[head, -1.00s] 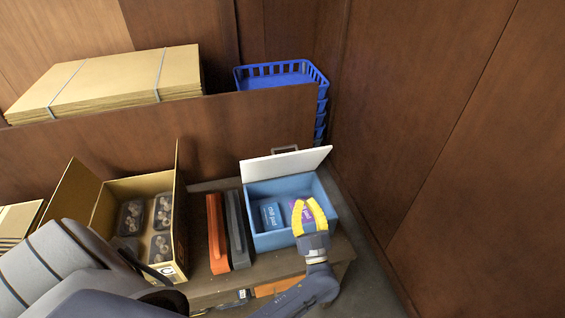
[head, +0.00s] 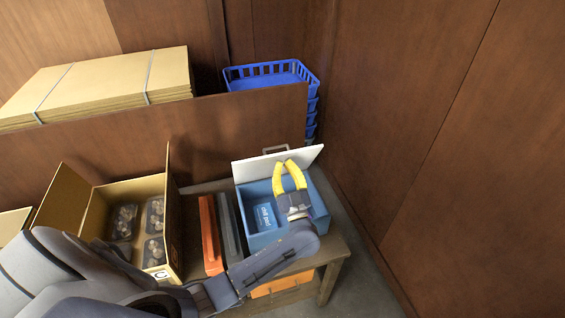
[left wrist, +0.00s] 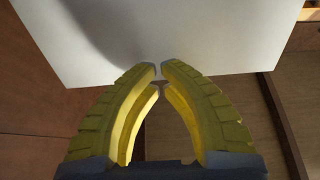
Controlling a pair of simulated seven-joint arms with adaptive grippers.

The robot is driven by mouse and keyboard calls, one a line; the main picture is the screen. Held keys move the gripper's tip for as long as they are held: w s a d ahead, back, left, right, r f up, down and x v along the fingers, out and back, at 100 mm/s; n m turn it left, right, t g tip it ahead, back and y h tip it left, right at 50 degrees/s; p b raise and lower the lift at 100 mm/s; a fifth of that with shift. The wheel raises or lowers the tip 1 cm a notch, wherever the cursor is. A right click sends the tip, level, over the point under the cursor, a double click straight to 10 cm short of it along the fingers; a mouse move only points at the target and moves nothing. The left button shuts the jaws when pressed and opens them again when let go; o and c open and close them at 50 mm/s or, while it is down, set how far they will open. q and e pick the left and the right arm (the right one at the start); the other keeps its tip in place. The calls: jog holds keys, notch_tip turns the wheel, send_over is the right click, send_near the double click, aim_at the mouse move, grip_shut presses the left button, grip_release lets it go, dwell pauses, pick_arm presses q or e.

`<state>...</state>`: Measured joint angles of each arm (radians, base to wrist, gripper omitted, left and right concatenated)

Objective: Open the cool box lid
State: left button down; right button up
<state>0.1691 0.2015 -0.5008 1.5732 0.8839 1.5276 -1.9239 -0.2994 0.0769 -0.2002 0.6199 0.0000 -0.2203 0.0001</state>
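The blue cool box (head: 264,241) stands at the right end of the bench. Its white lid (head: 312,155) is raised and tilted back from the box's far side; it also fills the upper left wrist view (left wrist: 190,35). A blue chill pad (head: 264,217) lies inside the box. My left gripper (head: 285,163) is above the box opening, in front of the lid. In the left wrist view its yellow fingertips (left wrist: 159,70) are nearly together, empty, overlapping the lid's edge; I cannot tell if they touch it. My right gripper is not in view.
An orange case (head: 209,236) and a grey case (head: 229,228) stand left of the cool box. Further left is an open carton (head: 176,225) with mushroom trays. Blue crates (head: 312,87) are stacked behind the divider. A wooden wall (head: 430,130) is on the right.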

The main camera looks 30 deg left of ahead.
pick_arm(q)
jog(key=shift+w+a+r, duration=0.2)
jog(key=shift+w+a, duration=0.25)
jog(key=shift+w, duration=0.05)
jog(key=shift+a+r, duration=0.1)
